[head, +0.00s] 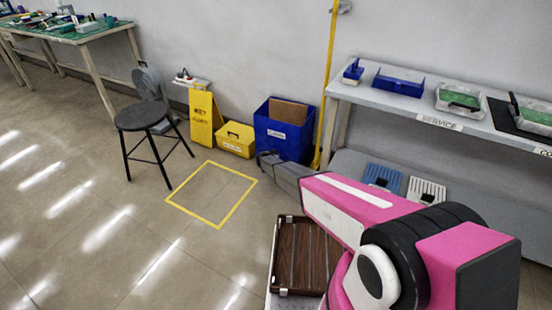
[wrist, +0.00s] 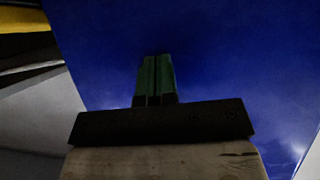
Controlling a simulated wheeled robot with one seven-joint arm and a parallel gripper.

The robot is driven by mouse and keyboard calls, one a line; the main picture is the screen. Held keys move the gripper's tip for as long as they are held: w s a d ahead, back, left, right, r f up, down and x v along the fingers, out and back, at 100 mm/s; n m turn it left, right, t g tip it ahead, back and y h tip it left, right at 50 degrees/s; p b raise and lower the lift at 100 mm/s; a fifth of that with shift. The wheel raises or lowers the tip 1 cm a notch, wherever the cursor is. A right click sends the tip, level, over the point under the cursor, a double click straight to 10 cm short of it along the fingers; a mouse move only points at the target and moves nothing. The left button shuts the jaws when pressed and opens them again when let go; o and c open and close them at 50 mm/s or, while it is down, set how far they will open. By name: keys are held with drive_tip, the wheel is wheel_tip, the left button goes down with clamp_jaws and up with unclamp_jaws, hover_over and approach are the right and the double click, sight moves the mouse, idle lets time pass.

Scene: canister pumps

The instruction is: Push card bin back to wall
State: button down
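The card bin (head: 284,138) is a blue open-topped box with a white label on its front and brown cardboard inside. It stands upright on the floor near the wall; whether its back touches the wall cannot be told. My gripper (head: 262,157) is low in front of the bin's lower front. In the wrist view the bin's blue face (wrist: 240,60) fills most of the picture. My gripper's fingertips (wrist: 155,78) show together against that face, with nothing held between them. Whether they touch it is not clear.
A yellow box (head: 237,139) and yellow wet-floor sign (head: 205,118) stand left of the bin. A yellow pole (head: 329,85) and service bench (head: 400,103) are to its right. A black stool (head: 143,118) is further left. The yellow-outlined floor square (head: 212,194) is empty.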

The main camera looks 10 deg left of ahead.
drive_tip(key=s+a, duration=0.3)
drive_tip(key=s, duration=0.3)
drive_tip(key=shift+s, duration=0.15)
drive_tip(key=shift+a, duration=0.1)
idle(0.5)
